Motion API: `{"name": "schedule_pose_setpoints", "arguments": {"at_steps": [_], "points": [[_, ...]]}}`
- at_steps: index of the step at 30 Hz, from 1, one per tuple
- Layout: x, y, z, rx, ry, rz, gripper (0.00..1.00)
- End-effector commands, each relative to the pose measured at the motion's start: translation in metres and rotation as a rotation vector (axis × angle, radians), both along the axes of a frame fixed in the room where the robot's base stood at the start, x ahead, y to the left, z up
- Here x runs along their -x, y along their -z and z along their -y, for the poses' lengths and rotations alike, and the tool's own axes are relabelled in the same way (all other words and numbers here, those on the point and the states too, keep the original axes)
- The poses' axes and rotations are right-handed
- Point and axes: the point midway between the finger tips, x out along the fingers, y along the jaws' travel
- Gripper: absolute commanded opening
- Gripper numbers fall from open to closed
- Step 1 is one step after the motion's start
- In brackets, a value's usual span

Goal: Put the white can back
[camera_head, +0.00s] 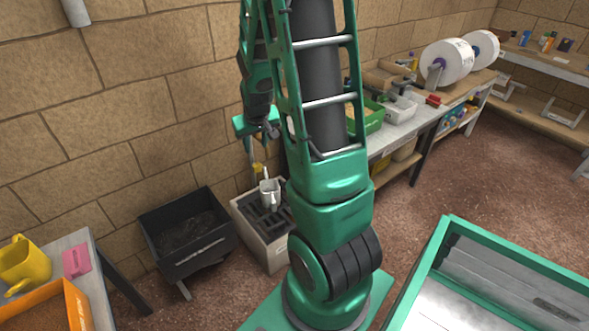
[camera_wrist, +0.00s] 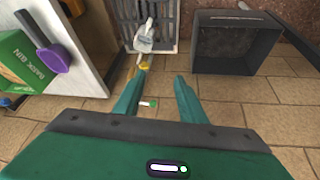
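The white can (camera_head: 270,192), with a handle or spout, stands upright on a pale box with a dark slotted top (camera_head: 280,252) by the brick wall. In the wrist view the white can (camera_wrist: 145,38) is over the slotted top (camera_wrist: 122,22), beyond my fingertips. A small yellow thing (camera_wrist: 141,67) shows near the can; I cannot tell if it is part of it. My gripper (camera_wrist: 157,88) is open, with nothing seen held between its fingers. In the head view my gripper (camera_head: 252,140) hangs above the can, apart from it and partly hidden by my arm.
A black bin (camera_head: 190,238) stands left of the box; it also shows in the wrist view (camera_wrist: 235,42). A workbench (camera_head: 410,125) with a green tray (camera_head: 372,117) and paper rolls (camera_head: 447,62) is to the right. A yellow pitcher (camera_head: 24,264) is at far left.

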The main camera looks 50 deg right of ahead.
Motion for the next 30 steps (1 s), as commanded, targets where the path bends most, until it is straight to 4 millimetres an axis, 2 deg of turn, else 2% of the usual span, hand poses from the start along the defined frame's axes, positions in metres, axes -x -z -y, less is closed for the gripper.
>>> {"name": "schedule_pose_setpoints", "arguments": {"at_steps": [1,3,9,18,21,25,30], "points": [[0.014,-0.015,-0.008,-0.011,0.006,-0.015,0.37],[0.036,-0.031,-0.018,-0.030,0.018,-0.049,0.37],[0.104,-0.071,-0.050,-0.094,0.053,-0.143,0.37],[0.213,-0.112,-0.102,-0.204,0.105,-0.277,0.37],[0.240,-0.119,-0.115,-0.235,0.116,-0.311,0.37],[0.263,-0.124,-0.124,-0.262,0.125,-0.340,0.37],[0.271,-0.125,-0.128,-0.272,0.129,-0.352,0.37]]}}
